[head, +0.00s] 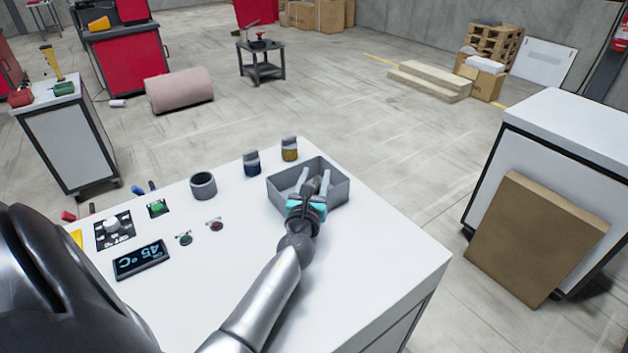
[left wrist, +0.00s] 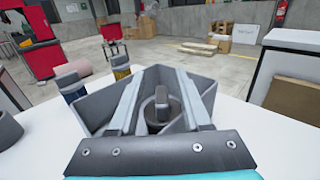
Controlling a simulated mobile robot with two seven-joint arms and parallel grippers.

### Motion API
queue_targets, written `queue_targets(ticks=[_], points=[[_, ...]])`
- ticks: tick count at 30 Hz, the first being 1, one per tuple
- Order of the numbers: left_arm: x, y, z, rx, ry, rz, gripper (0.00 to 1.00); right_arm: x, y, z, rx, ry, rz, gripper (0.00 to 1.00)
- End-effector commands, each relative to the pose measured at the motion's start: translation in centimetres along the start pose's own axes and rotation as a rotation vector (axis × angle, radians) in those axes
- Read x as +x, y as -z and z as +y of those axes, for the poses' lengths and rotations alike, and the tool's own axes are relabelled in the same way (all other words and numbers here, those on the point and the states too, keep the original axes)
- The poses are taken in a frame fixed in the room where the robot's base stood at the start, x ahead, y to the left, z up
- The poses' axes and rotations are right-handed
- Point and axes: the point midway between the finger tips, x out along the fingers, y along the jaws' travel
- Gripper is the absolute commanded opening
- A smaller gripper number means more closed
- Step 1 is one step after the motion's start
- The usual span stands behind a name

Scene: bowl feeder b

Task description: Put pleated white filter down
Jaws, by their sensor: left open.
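My left gripper (head: 314,181) is over a grey open-topped bin (head: 350,192) on the white worktop, its fingers reaching inside the bin's rim. The fingers are apart. In the left wrist view a round grey piece with an upright knob (left wrist: 161,103) lies in the bin (left wrist: 204,88), between the two fingers (left wrist: 158,95); I cannot tell whether either finger touches it. I cannot make out a pleated white filter in either view. My right gripper is not in view.
A dark grey ring-shaped cup (head: 203,187), a blue-banded jar (head: 252,163) and a yellow-banded jar (head: 289,150) stand left of the bin. A display (head: 141,260) and buttons are at the worktop's left. The worktop's right part is clear.

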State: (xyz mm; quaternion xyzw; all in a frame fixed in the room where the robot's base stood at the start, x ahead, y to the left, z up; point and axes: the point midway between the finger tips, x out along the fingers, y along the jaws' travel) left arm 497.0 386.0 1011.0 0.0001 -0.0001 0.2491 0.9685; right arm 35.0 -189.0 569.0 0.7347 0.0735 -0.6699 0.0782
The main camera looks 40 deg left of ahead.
Motion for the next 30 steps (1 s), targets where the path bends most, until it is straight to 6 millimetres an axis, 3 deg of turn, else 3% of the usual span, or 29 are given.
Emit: queue_targets(ticks=[7,21,30], points=[[0.0,-1.8,0.0,-0.001,-0.001,-0.001,0.48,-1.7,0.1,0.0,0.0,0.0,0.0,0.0],[-8.8,-1.0,0.0,0.0,0.0,0.002,0.48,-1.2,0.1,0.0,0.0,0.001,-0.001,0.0],[-11.8,-1.1,0.0,-0.001,0.0,0.001,0.48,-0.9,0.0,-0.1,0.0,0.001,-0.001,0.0]])
